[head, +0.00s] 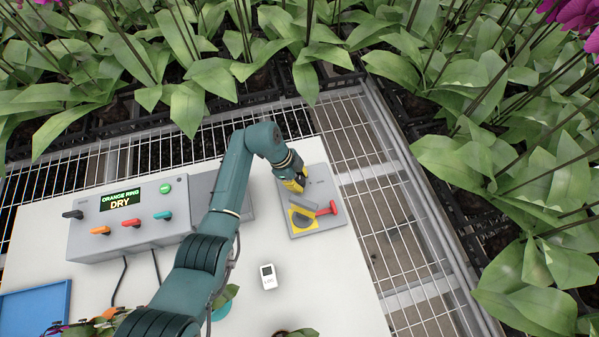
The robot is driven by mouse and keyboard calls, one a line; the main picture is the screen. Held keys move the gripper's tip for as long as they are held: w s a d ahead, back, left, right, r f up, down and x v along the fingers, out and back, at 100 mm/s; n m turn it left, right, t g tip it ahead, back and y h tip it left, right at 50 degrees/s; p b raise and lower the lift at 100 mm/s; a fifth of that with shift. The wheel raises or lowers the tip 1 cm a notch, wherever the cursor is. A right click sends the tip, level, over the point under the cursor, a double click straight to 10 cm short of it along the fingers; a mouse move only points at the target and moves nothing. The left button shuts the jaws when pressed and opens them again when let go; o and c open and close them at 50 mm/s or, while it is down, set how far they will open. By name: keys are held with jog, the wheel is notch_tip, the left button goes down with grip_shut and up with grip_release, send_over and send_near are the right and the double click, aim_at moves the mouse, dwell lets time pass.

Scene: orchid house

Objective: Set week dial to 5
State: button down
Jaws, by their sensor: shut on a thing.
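My gripper (296,186) is at the upper left part of a grey panel (330,190) on the white bench. Its yellow and dark fingers point down onto the panel and are shut on what appears to be the week dial. The dial is hidden behind the fingers, so its number and pointer cannot be read. Small dark marks beside the fingers are too small to read.
Close below the gripper, the panel has a yellow plate (293,228) with a dark round part and a red handle (326,209). A control box (85,238) reads "ORANGE RING DRY". A small white device (268,277) and blue tray (35,310) lie nearer.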

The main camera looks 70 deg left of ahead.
jog(key=m+b, duration=0.1)
jog(key=m+g, duration=0.1)
jog(key=m, duration=0.1)
jog(key=m+h+b, duration=0.1)
jog(key=shift+d+f+m+b, duration=0.1)
jog(key=shift+f+m+b, duration=0.2)
jog(key=shift+f, duration=0.05)
jog(key=m+g+h+b, duration=0.1)
jog(key=m+b, duration=0.1)
jog(key=m, duration=0.2)
jog(key=shift+r+g, duration=0.1)
jog(key=shift+g, duration=0.3)
jog(key=shift+m, duration=0.3)
jog(key=c, duration=0.7)
grip_release()
jog(key=shift+r, duration=0.1)
jog(key=shift+o, duration=0.2)
jog(key=shift+r, duration=0.1)
jog(key=v, duration=1.2)
